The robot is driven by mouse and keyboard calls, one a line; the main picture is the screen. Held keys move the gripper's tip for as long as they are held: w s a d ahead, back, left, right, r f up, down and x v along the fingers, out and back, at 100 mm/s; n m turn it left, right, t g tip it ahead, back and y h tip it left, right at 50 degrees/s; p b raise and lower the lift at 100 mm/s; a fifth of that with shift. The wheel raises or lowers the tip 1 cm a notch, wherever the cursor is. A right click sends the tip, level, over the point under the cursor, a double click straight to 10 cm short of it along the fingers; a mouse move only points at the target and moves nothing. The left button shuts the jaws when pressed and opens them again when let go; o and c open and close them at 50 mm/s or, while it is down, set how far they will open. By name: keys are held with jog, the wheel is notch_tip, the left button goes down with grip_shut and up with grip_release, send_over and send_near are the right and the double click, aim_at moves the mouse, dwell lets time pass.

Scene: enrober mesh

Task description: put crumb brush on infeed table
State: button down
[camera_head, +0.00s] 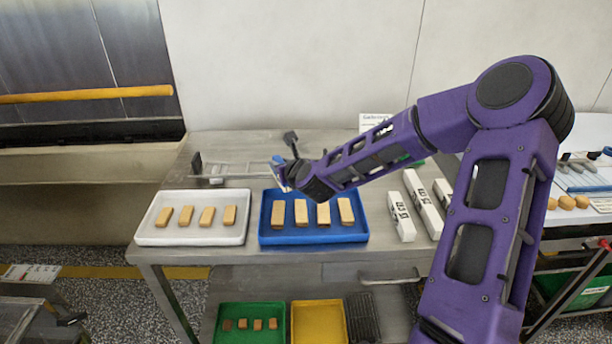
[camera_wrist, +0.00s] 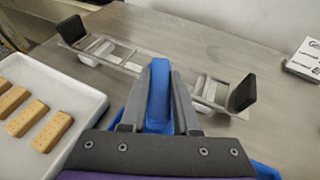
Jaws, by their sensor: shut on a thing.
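My gripper (camera_head: 283,177) is over the steel table (camera_head: 190,258), behind the blue tray. In the wrist view my gripper (camera_wrist: 157,95) is shut on a blue piece (camera_wrist: 158,105), apparently the crumb brush's handle. A bit of the brush (camera_head: 277,160) shows blue at my gripper in the head view. Its bristles are not clearly visible. The steel surface (camera_wrist: 190,45) spreads below and beyond it in the wrist view. No label shows which table is the infeed table.
A metal frame with black end pads (camera_wrist: 120,58) lies across the table just beyond my fingers. A white tray (camera_head: 150,232) and a blue tray (camera_head: 265,237), both with biscuits, stand along the front. White numbered blocks (camera_head: 402,226) are at right.

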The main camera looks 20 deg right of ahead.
jog(key=w+d+n+y, duration=0.1)
jog(key=w+d, duration=0.1)
jog(key=w+d+r+n+y, duration=0.1)
jog(key=w+d, duration=0.1)
jog(key=shift+w+y+b, duration=0.35)
jog(key=shift+y, duration=0.05)
jog(key=w+d+r+n+g+y+b, duration=0.1)
jog(key=d+r, duration=0.1)
jog(key=d, duration=0.6)
jog(key=w+d+r+n+g+y+b, duration=0.1)
jog(key=d+r+n+y, duration=0.1)
jog(key=d, duration=0.7)
jog(key=shift+h, duration=0.4)
notch_tip(320, 180, down, 10)
jog(key=shift+s+r+b, duration=0.1)
jog(key=shift+s+b, duration=0.05)
jog(key=shift+b, duration=0.85)
jog(key=c, duration=0.6)
grip_release()
jog(key=shift+c, duration=0.2)
jog(key=v, duration=0.6)
jog(key=p+v, duration=0.1)
jog(key=v, duration=0.5)
jog(key=shift+d+f, duration=0.1)
jog(key=shift+f, duration=0.15)
